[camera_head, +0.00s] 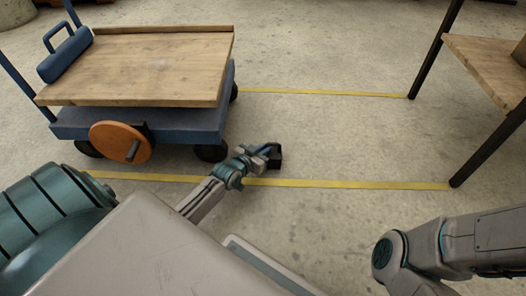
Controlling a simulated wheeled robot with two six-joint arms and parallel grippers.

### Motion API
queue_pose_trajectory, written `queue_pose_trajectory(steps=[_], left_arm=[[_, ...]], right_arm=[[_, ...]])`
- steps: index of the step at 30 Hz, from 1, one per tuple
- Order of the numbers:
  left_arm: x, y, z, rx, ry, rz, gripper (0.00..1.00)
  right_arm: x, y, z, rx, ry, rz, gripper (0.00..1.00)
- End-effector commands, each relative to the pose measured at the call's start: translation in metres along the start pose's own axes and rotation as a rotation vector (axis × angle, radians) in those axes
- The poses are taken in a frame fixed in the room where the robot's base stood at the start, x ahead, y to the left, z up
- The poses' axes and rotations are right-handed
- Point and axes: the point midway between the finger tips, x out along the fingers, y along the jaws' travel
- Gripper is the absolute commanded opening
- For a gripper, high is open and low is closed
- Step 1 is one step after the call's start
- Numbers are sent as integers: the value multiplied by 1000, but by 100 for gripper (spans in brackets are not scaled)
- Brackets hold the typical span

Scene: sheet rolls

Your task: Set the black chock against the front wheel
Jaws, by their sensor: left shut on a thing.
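The cart (150,118) stands at the upper left, with a wooden deck on a blue frame. Its near right wheel (211,153) is black and sits on the floor close to the yellow line. My left gripper (268,157) is just right of that wheel, low over the floor, and is shut on the black chock (275,161). The chock is small and dark, mostly hidden by the fingers, and a gap lies between it and the wheel. I cannot tell whether it touches the floor. My right arm shows at the lower right, but its gripper is out of view.
Two yellow floor lines (350,184) run across the floor. A wooden shelf (485,62) on dark legs stands at the right. An orange disc (120,143) is on the cart's near side. The concrete floor between cart and shelf is clear.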

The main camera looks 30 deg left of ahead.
Motion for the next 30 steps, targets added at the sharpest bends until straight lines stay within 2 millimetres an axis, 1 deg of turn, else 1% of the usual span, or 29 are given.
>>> queue_pose_trajectory(steps=[4, 8, 9, 11, 12, 19, 23, 26, 30], left_arm=[[0, 0, -3, 1, 2, 0, 0], [1, 0, 1, 0, 2, 0, 0], [1, 0, 1, 0, 0, 0, 16], [0, 0, 1, 0, 0, 0, 28], [0, 0, 1, 0, 0, 0, 32], [0, 0, 1, 0, 0, 0, 32], [-3, 0, -3, 1, -1, 0, 32], [-14, 0, -5, 2, -3, -1, 32], [-41, 0, -7, 2, -4, 0, 32]], right_arm=[[2, -1, 0, 1, 2, 0, 0], [0, 0, -1, 2, 3, 1, 0], [0, 0, -1, 2, 3, 1, 0], [1, 0, -1, 2, 3, 2, 0], [1, 0, -1, 2, 3, 2, 0], [1, 0, -1, 3, 3, 5, 0], [5, -1, 1, 3, 3, 5, 0], [13, -4, 6, 3, 3, 5, 0], [30, -9, 15, 1, 3, 5, 0]])
